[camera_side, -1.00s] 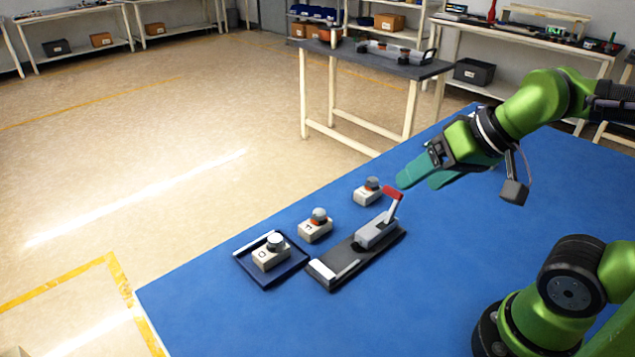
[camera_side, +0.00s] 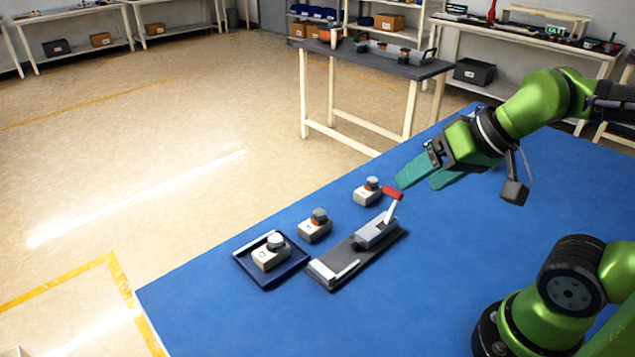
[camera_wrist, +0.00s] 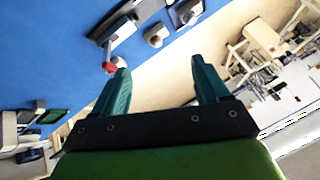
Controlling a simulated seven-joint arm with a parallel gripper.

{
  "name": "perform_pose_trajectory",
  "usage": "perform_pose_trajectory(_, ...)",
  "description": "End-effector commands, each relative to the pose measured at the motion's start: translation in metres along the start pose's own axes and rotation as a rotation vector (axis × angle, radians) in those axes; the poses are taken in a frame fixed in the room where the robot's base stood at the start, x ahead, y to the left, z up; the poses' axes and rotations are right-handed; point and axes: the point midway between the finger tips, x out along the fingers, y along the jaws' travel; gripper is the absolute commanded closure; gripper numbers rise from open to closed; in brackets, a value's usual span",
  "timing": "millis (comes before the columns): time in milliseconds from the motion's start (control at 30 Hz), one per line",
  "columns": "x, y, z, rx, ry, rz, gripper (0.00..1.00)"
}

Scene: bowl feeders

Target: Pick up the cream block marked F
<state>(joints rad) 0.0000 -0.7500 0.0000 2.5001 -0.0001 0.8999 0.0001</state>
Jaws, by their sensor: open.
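Three cream blocks with round grey knobs stand on the blue table. The middle block (camera_side: 314,232) has an orange band under its knob; its mark is too small to read surely. The far block (camera_side: 366,196) stands nearest my gripper, with no readable mark. The third block (camera_side: 270,258) sits in a dark tray (camera_side: 262,284) and carries a round-looking letter. I cannot tell for certain which is F. My gripper (camera_side: 417,181) is open and empty, above and right of the far block. In the wrist view its fingers (camera_wrist: 160,68) are apart with nothing between them.
A dark fixture (camera_side: 325,280) with a grey clamp and upright red-tipped lever (camera_side: 393,193) stands beside the blocks, close to my gripper. A grey-topped side table (camera_side: 375,60) stands beyond the edge.

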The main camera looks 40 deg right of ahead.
Motion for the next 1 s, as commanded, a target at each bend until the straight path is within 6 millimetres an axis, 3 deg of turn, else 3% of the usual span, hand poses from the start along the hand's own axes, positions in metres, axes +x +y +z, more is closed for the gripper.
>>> perform_pose_trajectory(167, 0.001, 0.0, 0.001, 0.0, -0.005, 0.001, 0.26)
perform_pose_trajectory(300, 0.016, 0.001, 0.002, 0.003, -0.069, 0.026, 0.26)
perform_pose_trajectory(467, 0.043, -0.009, -0.025, -0.076, -0.174, 0.075, 0.26)
perform_pose_trajectory(767, 0.12, -0.032, -0.087, -0.649, -0.437, 0.086, 0.26)
perform_pose_trajectory(1000, 0.194, -0.041, -0.124, -1.277, -0.652, -0.049, 0.26)
